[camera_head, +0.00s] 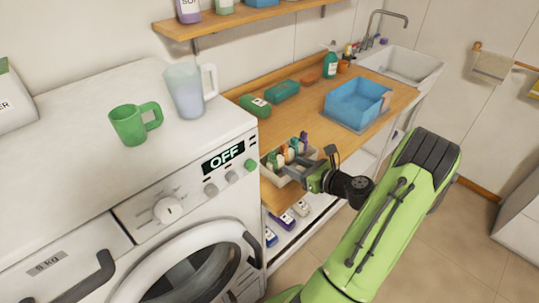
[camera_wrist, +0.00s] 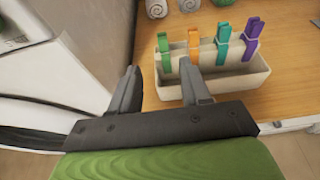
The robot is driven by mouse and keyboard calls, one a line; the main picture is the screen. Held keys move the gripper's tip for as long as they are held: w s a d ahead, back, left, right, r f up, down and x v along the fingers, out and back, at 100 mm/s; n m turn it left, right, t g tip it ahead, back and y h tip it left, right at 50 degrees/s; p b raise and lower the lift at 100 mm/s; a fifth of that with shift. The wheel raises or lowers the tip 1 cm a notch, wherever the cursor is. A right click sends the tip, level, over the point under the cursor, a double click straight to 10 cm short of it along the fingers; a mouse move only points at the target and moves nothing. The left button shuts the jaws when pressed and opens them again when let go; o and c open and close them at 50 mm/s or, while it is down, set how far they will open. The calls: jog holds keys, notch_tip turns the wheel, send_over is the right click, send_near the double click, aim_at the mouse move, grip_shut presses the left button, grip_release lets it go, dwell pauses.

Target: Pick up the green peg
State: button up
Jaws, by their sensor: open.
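The green peg (camera_wrist: 164,50) is the leftmost of the clothes pegs clipped upright on a cream holder (camera_wrist: 236,82), beside an orange peg (camera_wrist: 194,46). In the head view the green peg (camera_head: 271,161) is at the holder's end nearest the washing machine. My gripper (camera_wrist: 160,70) is open with nothing between its fingers. In the wrist view, the green peg shows between the fingertips, beyond them. The right finger overlaps the lower part of the orange peg and the holder. In the head view my gripper (camera_head: 308,157) is beside the holder.
A teal peg (camera_wrist: 223,44) and a purple peg (camera_wrist: 252,38) stand to the right on the holder. The washing machine (camera_head: 190,200) is close on the left. A blue basin (camera_head: 355,103) is farther back on the wooden counter (camera_head: 310,107). Rolled towels (camera_wrist: 157,8) lie behind the holder.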

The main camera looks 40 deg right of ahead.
aim_at(275, 158)
jog(key=x, duration=0.6)
jog(key=shift+d+f, duration=0.2)
jog(key=shift+d, duration=0.1)
jog(key=x, duration=0.5)
jog(key=shift+w+f, duration=0.15)
jog(key=shift+w, duration=0.15)
jog(key=shift+s, duration=0.1)
jog(key=shift+c, duration=1)
grip_shut()
